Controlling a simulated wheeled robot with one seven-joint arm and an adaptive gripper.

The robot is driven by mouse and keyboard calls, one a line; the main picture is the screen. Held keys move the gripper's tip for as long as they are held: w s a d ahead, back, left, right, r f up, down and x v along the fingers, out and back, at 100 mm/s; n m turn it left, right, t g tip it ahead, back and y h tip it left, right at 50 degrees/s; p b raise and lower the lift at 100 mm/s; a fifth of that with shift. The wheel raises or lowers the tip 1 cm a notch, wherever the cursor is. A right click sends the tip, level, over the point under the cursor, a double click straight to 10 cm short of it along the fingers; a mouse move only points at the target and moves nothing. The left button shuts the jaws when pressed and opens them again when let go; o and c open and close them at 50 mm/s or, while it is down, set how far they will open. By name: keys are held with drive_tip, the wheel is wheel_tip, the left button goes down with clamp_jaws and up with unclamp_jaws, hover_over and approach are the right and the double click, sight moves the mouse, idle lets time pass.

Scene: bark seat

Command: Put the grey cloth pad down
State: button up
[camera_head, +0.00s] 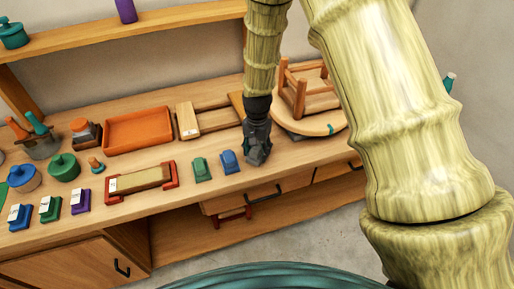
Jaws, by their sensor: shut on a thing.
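My gripper (258,152) points down over the front part of the bench, just right of a small blue block. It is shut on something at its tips. What it holds is small and dark there and merges with the dark fingers, so the outline of the grey cloth pad is not clear. No separate grey pad shows on the bench top. I cannot tell whether the held thing touches the wood.
The blue block (229,162) and a green block (202,170) stand left of my gripper. An orange tray (107,133) and a wooden frame (213,125) lie behind. An upturned stool (300,97) is at right. The bench (225,188) has drawers below its front edge.

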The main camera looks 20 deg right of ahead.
sight(257, 148)
drive_tip(key=shift+f, duration=0.25)
drive_tip(key=o, duration=1)
drive_tip(key=shift+o, duration=0.2)
drive_tip(key=shift+r, duration=0.1)
wheel_tip(257, 148, up, 12)
drive_tip(key=b, duration=0.3)
drive_tip(key=shift+b, duration=0.35)
